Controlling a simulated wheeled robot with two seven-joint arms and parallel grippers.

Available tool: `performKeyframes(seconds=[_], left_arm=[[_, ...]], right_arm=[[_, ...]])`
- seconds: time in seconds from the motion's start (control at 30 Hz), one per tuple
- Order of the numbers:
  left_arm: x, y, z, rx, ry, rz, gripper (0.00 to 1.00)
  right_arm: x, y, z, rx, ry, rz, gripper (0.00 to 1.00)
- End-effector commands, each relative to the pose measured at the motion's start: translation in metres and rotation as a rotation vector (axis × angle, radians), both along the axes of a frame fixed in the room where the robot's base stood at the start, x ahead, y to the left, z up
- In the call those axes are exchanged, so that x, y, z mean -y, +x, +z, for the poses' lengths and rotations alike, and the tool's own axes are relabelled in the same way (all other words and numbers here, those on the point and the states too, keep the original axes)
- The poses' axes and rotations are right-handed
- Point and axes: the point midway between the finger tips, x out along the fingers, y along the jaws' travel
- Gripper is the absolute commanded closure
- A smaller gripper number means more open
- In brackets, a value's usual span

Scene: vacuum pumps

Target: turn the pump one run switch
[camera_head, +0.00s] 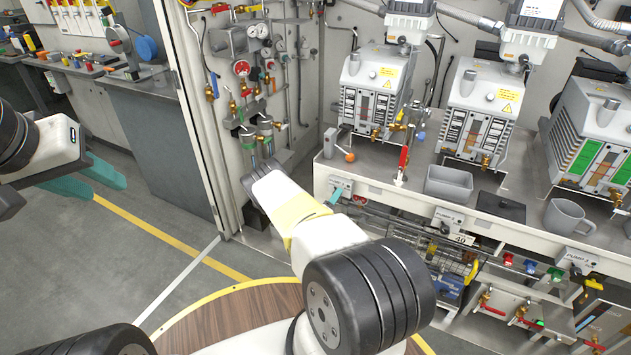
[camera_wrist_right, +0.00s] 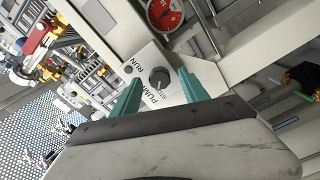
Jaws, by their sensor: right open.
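The pump one run switch is a black round knob (camera_wrist_right: 159,79) on a pale plate (camera_wrist_right: 144,66) lettered PUMP and RUN in the right wrist view; a finger hides part of the lettering. My right gripper (camera_wrist_right: 159,75) is open, its teal fingers on either side of the knob in that view. I cannot tell whether they touch it. In the head view my right gripper (camera_head: 339,191) is at the left end of the bench front, and its arm and fingers hide the switch. My left gripper (camera_head: 107,190) is open and empty over the floor at the left.
Similar switch plates for the other pumps (camera_head: 447,216) (camera_head: 580,258) sit further right along the bench front. A lever with an orange knob (camera_head: 349,156) stands above my right gripper. A red gauge (camera_wrist_right: 163,13) is close beyond the plate. Floor at left is clear.

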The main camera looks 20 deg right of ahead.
Motion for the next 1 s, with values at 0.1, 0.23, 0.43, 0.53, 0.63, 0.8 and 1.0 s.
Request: performKeyframes(seconds=[0.1,0.23,0.43,0.53,0.63,0.8,1.0], left_arm=[[0.0,0.0,0.0,0.0,0.0,0.0,0.64],[0.0,0.0,0.0,0.0,0.0,0.0,0.64],[0.0,0.0,0.0,0.0,0.0,0.0,0.64],[0.0,0.0,0.0,0.0,0.0,0.0,0.64],[0.0,0.0,0.0,0.0,0.0,0.0,0.64],[0.0,0.0,0.0,0.0,0.0,0.0,0.64],[0.0,0.0,0.0,0.0,0.0,0.0,0.64]], right_arm=[[-0.004,-0.003,0.0,0.001,0.0,0.001,0.48],[-0.007,-0.006,0.0,0.0,0.0,0.0,0.48],[-0.008,-0.007,0.0,0.001,0.0,0.0,0.48],[-0.008,-0.007,0.0,0.001,0.0,0.0,0.48],[-0.01,-0.008,0.0,0.0,0.0,0.0,0.48],[-0.022,-0.017,0.0,-0.001,-0.001,0.002,0.48],[-0.037,-0.031,0.0,-0.001,0.0,0.001,0.48]])
